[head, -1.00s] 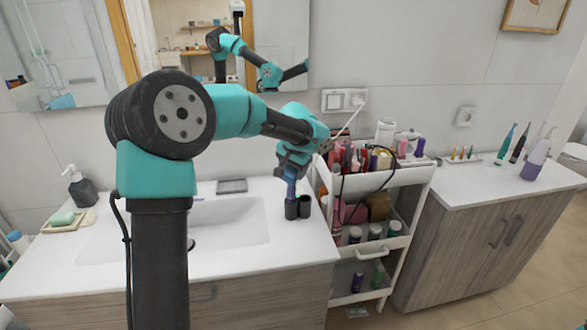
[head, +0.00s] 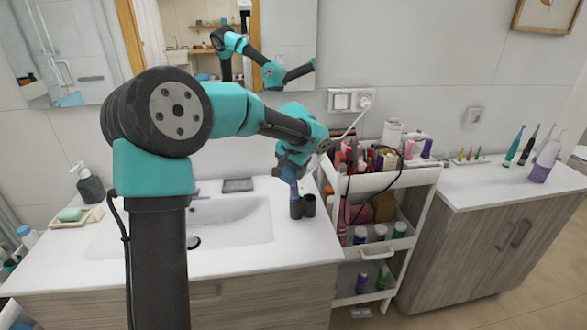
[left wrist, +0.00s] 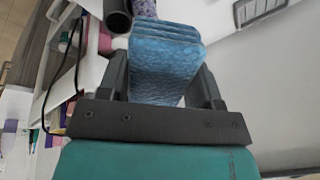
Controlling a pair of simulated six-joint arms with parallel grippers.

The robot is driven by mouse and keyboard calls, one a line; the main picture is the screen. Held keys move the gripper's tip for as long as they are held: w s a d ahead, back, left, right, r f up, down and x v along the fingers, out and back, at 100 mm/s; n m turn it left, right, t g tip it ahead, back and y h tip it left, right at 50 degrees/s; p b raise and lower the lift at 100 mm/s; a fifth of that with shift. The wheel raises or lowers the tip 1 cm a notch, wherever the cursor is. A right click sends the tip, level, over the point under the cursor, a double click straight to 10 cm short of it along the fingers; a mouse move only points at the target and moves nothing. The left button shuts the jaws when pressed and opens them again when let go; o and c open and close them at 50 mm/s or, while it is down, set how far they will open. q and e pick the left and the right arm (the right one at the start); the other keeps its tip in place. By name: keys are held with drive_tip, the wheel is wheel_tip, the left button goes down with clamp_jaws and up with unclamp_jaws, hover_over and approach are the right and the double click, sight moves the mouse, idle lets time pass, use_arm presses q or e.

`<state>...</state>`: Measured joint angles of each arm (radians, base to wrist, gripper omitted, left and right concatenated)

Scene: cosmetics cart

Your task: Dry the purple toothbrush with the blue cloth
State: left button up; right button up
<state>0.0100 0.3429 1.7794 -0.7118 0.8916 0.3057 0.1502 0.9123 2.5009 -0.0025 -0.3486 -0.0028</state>
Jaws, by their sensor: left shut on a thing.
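My left gripper (head: 293,163) is above the right end of the washbasin counter, shut on the folded blue cloth (left wrist: 163,65). The cloth shows as a small blue patch (head: 290,175) under the gripper in the head view. Directly below are two black cups; the left one (head: 296,208) is right under the cloth and the right one (head: 309,206) stands beside it. In the left wrist view a purple speckled thing (left wrist: 145,8) shows just past the cloth's end, beside a dark cup (left wrist: 117,16). I cannot tell whether it is the purple toothbrush. My right gripper is not in view.
A white cart (head: 408,178) crowded with cosmetics stands close to the right of the cups. The sink basin (head: 235,222) lies left of them. A soap dispenser (head: 89,186) stands far left. Toothbrushes and a lilac holder (head: 539,174) are on the right counter.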

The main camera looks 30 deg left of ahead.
use_arm(q)
drive_tip(key=shift+f, duration=0.15)
drive_tip(key=shift+w+d, duration=0.4)
drive_tip(key=shift+d, duration=0.1)
drive_tip(key=shift+w+d+r, duration=0.2)
drive_tip(key=shift+w+d, duration=0.2)
drive_tip(key=shift+d, duration=0.05)
drive_tip(key=shift+s+a+f, duration=0.15)
drive_tip(key=shift+s+a, duration=0.25)
drive_tip(key=shift+a, duration=0.05)
